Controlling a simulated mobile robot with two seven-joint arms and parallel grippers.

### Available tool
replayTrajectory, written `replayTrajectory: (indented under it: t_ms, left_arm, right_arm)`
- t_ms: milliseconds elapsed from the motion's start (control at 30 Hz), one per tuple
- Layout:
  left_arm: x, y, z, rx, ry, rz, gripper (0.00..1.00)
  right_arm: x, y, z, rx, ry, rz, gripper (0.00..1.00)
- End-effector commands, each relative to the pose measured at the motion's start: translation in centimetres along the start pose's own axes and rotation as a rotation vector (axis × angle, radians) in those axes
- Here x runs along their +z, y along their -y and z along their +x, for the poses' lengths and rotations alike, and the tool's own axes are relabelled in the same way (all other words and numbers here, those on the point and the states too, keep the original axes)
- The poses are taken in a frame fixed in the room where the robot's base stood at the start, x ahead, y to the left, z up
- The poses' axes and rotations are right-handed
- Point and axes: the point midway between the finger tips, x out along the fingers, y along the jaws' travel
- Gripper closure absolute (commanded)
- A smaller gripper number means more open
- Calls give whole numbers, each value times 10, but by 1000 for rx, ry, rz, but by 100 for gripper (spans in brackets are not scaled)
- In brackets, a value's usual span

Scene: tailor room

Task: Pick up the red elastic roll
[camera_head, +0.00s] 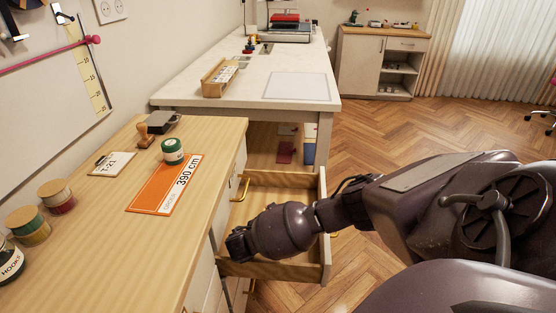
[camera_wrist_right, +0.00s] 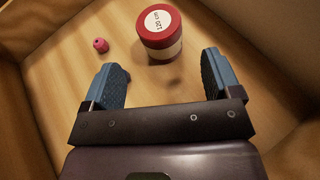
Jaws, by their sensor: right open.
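The red elastic roll (camera_wrist_right: 160,32) shows in the right wrist view, at the top middle. In the head view my right arm reaches down into the open drawer (camera_head: 325,225), and the right gripper (camera_head: 236,243) is partly hidden by the wrist. The roll is hidden there. My left gripper is not in view.
A small pink object (camera_wrist_right: 101,45) lies in the drawer, left of the roll. Wooden drawer walls enclose the gripper. On the wooden counter (camera_head: 110,215) stand a green roll (camera_head: 173,151), an orange card (camera_head: 160,190) and several jars at the left edge.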

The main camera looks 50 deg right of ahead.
Motion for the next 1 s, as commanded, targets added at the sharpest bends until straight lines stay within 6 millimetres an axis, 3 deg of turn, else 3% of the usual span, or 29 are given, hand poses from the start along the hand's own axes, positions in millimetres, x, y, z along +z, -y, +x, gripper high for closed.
replayTrajectory:
  t_ms: [633, 1000]
  left_arm:
    - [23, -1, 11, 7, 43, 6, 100]
    - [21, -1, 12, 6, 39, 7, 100]
  right_arm:
    - [2, 2, 69, -8, 10, -7, 17]
    - [6, 1, 75, -4, 8, -1, 20]
